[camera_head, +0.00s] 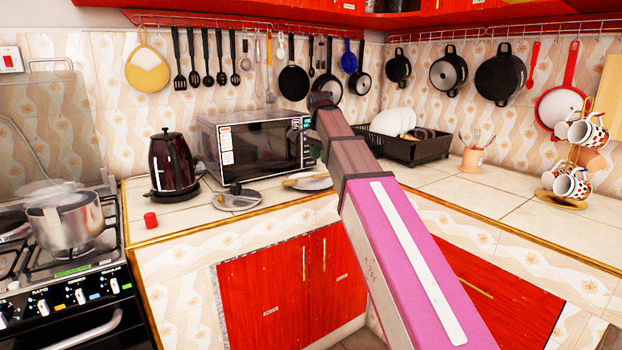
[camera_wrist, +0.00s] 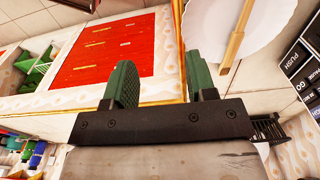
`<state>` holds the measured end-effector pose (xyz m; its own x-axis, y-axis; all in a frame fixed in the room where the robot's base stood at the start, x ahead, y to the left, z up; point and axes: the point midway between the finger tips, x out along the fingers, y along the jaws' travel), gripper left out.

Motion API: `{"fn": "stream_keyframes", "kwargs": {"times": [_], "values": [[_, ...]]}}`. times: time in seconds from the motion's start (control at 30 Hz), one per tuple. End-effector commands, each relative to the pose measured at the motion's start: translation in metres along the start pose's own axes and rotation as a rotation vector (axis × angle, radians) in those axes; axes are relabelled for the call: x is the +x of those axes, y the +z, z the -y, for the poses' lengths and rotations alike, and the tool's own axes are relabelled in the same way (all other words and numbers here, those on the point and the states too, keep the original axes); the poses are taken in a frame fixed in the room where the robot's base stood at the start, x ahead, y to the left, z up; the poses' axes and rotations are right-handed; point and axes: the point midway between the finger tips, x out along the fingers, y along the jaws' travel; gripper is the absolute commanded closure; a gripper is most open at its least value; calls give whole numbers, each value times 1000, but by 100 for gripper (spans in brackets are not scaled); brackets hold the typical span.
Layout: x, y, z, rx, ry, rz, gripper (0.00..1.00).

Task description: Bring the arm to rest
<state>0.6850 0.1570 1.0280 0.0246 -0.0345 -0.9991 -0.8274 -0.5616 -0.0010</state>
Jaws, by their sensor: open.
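My arm (camera_head: 400,255) reaches from the lower right of the head view up and over the counter, its far end in front of the microwave's right side. My gripper (camera_wrist: 158,82) shows in the wrist view with its two green fingers apart and nothing between them. In the head view the fingers are mostly hidden behind my arm. Below the gripper in the wrist view lie the counter edge and a white plate (camera_wrist: 205,30) with a wooden utensil (camera_wrist: 236,40) on it. The fingers look close to the plate, but I cannot tell the gap.
The microwave (camera_head: 262,145) stands behind my arm, with a black dish rack (camera_head: 415,150) to the right. Pans hang along the wall. The right counter has clear room.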

Motion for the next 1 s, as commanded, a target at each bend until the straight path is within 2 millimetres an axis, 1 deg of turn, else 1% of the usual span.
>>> {"fn": "stream_keyframes", "kwargs": {"times": [0.03,0.27,0.37,0.57,0.67,0.77,0.9,0.97,1.0], "values": [[7,-1,-2,-7,1,1,49],[31,-5,-7,-49,2,2,49],[45,-7,-11,-72,2,3,49],[84,-12,-22,-136,4,6,49],[108,-15,-30,-178,4,8,49],[141,-18,-42,-235,4,11,49],[195,-22,-65,-334,3,15,49],[217,-23,-76,-379,3,18,49],[231,-23,-83,-407,2,19,49]]}}
